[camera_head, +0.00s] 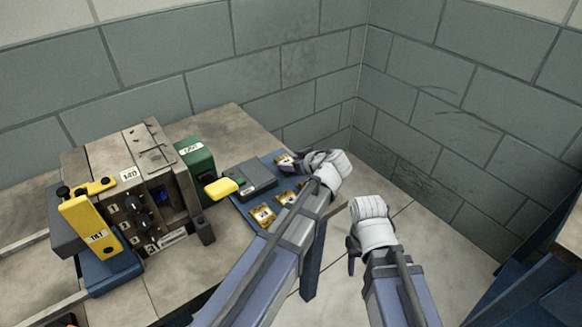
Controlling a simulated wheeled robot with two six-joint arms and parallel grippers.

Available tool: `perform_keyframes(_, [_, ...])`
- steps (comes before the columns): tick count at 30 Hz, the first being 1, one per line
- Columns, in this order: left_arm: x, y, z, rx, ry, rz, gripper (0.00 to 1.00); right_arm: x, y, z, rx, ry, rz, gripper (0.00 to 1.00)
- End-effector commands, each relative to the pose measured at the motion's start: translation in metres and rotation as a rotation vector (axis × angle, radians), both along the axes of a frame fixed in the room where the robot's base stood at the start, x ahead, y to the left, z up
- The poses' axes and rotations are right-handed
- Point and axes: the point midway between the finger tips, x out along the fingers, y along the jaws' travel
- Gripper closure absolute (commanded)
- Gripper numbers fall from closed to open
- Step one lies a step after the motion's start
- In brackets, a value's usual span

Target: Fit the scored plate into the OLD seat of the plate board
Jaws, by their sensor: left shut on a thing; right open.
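The plate board is blue (282,179) and lies on the right end of the bench. Small gold-and-dark plates (263,215) sit along its near and right side; their markings are too small to read. My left gripper (290,161) is over the far end of the board, shut on a small gold-coloured plate (283,157). Its fingers partly cover the plate, and I cannot tell whether it is scored or touches the board. The OLD seat cannot be made out. My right gripper (354,247) is open and empty, off the bench's right edge, pointing down.
Block walls close off the back and right.

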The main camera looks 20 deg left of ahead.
Motion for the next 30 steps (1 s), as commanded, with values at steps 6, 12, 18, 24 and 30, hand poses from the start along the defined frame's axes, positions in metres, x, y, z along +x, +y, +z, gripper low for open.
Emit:
perform_keyframes(6, [0.0001, 0.0002, 0.0005, 0.002, -0.001, -0.001, 1.0, 0.0, 0.0, 0.0001, 0.0, 0.0, 0.0, 0.5])
perform_keyframes(12, [0.0, 0.0, -0.0033, 0.0, 0.0, 0.0, 0.34, 0.0, 0.0, -0.0033, 0.0, 0.0, 0.0, 0.5])
perform_keyframes(18, [0.0, 0.0001, -0.0032, 0.0, 0.0, 0.0, 0.11, 0.0, 0.0, -0.0032, 0.0, 0.0, 0.0, 0.5])
perform_keyframes(24, [0.0001, 0.0001, -0.0032, 0.0, 0.0, 0.0, 0.08, 0.0, 0.0, -0.0032, 0.0, 0.0, 0.0, 0.5])
perform_keyframes(30, [0.0, 0.0001, -0.0004, 0.0, 0.0, 0.0, 0.08, 0.0, -0.0001, -0.0005, 0.0, 0.0, 0.0, 0.5])
